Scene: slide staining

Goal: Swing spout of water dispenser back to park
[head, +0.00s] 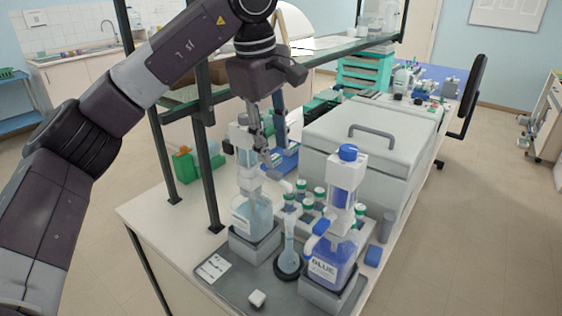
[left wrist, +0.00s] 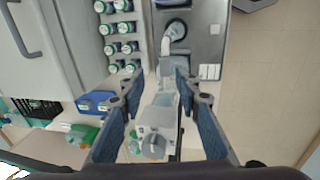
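The water dispenser (head: 252,214), a clear bottle of pale liquid with a white pump head, stands on a grey block. The spout's tip appears over or beside the flask mouth; I cannot tell which. My left gripper (head: 262,142) is above the dispenser, pointing down. In the left wrist view its fingers (left wrist: 158,88) are spread, with the pump head (left wrist: 152,140) between them. I see no clear contact. My right gripper is in neither view.
The blue dispenser (head: 333,262) stands right of the flask. Several green-capped bottles (head: 318,194) stand behind, beside a grey box with a handle (head: 365,150). A dark-framed shelf (head: 207,170) rises left of the dispenser. A small white block (head: 257,298) lies on the tray (head: 232,284).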

